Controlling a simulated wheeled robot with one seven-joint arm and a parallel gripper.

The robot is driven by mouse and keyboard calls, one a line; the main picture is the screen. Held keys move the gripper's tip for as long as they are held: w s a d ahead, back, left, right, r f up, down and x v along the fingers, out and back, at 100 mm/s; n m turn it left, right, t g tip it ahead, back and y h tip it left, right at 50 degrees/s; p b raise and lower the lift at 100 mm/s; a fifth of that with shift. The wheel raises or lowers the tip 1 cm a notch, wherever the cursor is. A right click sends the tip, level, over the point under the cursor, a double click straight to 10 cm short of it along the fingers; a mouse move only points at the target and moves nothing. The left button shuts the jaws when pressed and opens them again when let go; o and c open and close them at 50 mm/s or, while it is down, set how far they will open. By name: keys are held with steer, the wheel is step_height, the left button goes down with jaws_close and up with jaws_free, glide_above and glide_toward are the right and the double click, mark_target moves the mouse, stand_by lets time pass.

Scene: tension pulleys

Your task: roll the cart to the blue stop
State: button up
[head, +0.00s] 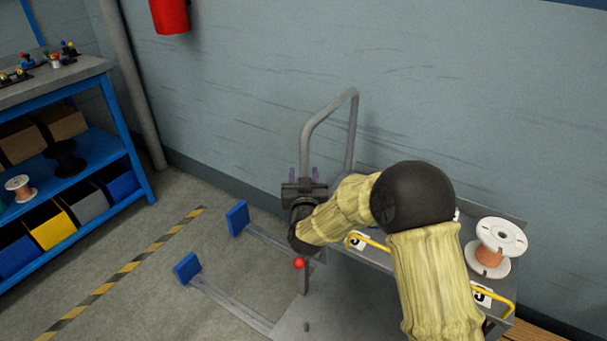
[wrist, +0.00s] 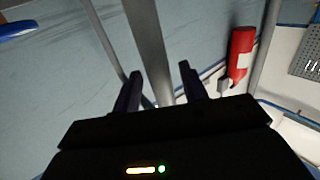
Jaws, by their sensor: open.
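The grey cart (head: 378,261) stands by the wall on the right in the head view, partly hidden behind my arm. Its grey tube handle (head: 331,106) rises at its left end. Two blue stops (head: 237,218) (head: 187,267) sit at the left ends of floor rails, apart from the cart. My gripper (head: 304,174) is at the near upright of the handle. In the wrist view, my open gripper (wrist: 160,78) has a finger on either side of a grey bar (wrist: 146,38). I cannot tell whether either finger touches it.
A white spool with copper wire (head: 490,250) stands on the cart. A red knob (head: 299,263) is just below my wrist. A blue shelf bench (head: 120,143) stands at the left. Floor between the stops and the striped line (head: 128,266) is clear.

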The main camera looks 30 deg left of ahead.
steer(key=shift+w+a, duration=0.2)
steer(key=shift+w, duration=0.25)
steer(key=shift+c, duration=0.2)
jaws_close()
